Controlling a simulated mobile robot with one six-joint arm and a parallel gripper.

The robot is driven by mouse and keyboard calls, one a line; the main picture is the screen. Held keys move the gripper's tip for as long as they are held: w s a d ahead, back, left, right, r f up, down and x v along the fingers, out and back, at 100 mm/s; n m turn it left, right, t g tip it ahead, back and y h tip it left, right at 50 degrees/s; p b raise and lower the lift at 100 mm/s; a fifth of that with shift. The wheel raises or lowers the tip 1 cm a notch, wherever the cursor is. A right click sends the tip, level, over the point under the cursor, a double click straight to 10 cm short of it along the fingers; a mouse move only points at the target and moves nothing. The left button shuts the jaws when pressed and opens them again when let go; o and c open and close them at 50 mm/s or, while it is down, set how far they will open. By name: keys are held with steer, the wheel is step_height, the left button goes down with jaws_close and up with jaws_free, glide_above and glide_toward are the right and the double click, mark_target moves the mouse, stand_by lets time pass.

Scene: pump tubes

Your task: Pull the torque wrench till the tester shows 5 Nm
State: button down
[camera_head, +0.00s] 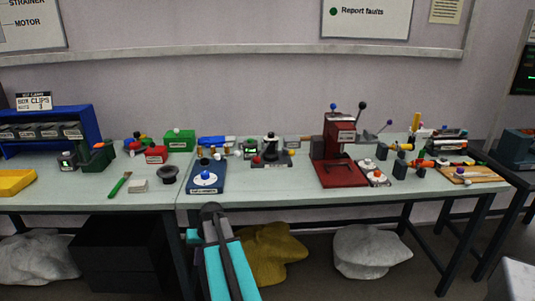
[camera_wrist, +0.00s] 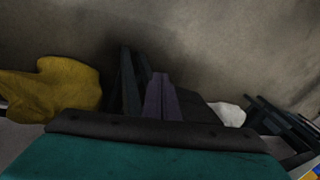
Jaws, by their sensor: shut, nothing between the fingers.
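My gripper (camera_head: 212,209) is in front of the bench, near the table's front edge and below the blue unit with a white dial (camera_head: 206,178). It is shut and holds nothing. I cannot make out a torque wrench for certain. A small dark unit with a little screen (camera_head: 67,160) stands on the left table, beside a green and orange piece (camera_head: 100,156); it may be the tester, but its reading is too small to tell.
A red press with levers (camera_head: 340,160) stands right of centre. A black stand (camera_head: 270,150), a green-handled tool (camera_head: 120,185) and a wooden board (camera_head: 463,173) are on the tables. Under them are a yellow sack (camera_head: 268,255), a white sack (camera_head: 370,252) and a black box (camera_head: 122,255).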

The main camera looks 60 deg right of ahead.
steer(key=s+d+r+m+t+h+p, duration=0.1)
steer(key=d+r+p, duration=0.2)
steer(key=d+r, duration=0.6)
steer(key=s+d+r+m+t+h+p, duration=0.15)
steer(key=d+r+p, duration=0.35)
steer(key=r, duration=0.8)
steer(key=s+d+r+m+t+h+b, duration=0.1)
steer(key=s+d+r+m, duration=0.1)
steer(key=s+d+r, duration=1.3)
steer(key=s+d, duration=0.2)
steer(key=d, duration=0.2)
steer(key=shift+r+t+h, duration=0.15)
steer(key=shift+t+h, duration=0.2)
steer(key=shift+d, duration=0.1)
steer(key=w+f+p, duration=0.4)
steer(key=w+f, duration=0.3)
steer(key=w, duration=0.3)
steer(key=shift+d, duration=0.2)
